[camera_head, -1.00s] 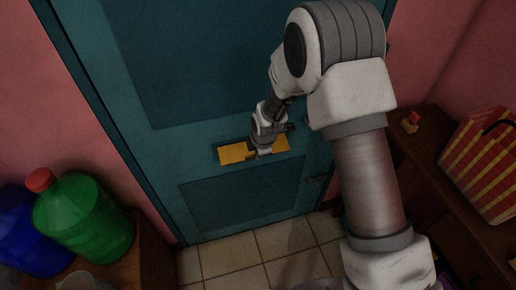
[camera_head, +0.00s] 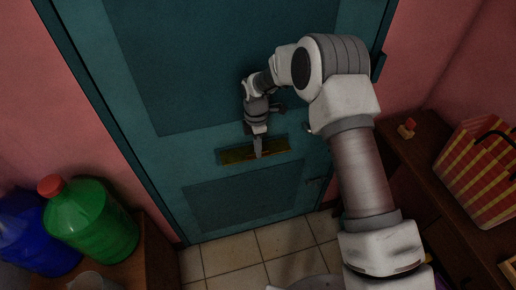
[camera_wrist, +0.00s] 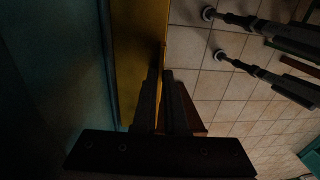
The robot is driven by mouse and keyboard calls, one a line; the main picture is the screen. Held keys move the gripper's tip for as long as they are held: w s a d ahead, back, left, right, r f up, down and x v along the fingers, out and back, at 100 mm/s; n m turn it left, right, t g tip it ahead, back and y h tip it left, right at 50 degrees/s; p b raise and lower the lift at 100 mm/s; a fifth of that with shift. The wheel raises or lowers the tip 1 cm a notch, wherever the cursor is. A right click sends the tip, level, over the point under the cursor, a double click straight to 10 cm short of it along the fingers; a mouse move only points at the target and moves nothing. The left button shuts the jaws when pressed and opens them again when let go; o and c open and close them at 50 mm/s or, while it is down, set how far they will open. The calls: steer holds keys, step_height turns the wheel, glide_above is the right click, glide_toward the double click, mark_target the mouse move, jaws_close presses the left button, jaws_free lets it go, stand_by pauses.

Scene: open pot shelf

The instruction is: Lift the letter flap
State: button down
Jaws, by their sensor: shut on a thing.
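The yellow letter flap (camera_head: 236,155) is in the teal door (camera_head: 166,147), in the middle of the head view. It looks darker and is tilted out from the door. In the wrist view the flap (camera_wrist: 140,50) is a yellow strip with its edge running down to the fingers. My gripper (camera_head: 258,153) is at the middle of the flap. In the wrist view my gripper (camera_wrist: 165,75) has its fingers close together, shut on the flap's edge. The fingers hide the part they hold.
A green bottle (camera_head: 92,218) with a red cap and a blue bottle (camera_head: 38,235) stand on a brown cabinet at left. A striped bag (camera_head: 482,165) and a small red item (camera_head: 407,128) are on the right shelf. The tiled floor (camera_head: 285,240) before the door is clear.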

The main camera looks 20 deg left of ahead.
steer(key=shift+s+a, duration=0.1)
steer(key=c, duration=1)
jaws_free()
steer(key=shift+o, duration=0.2)
step_height(320, 180, up, 12)
steer(key=w, duration=0.1)
steer(key=shift+a, duration=0.3)
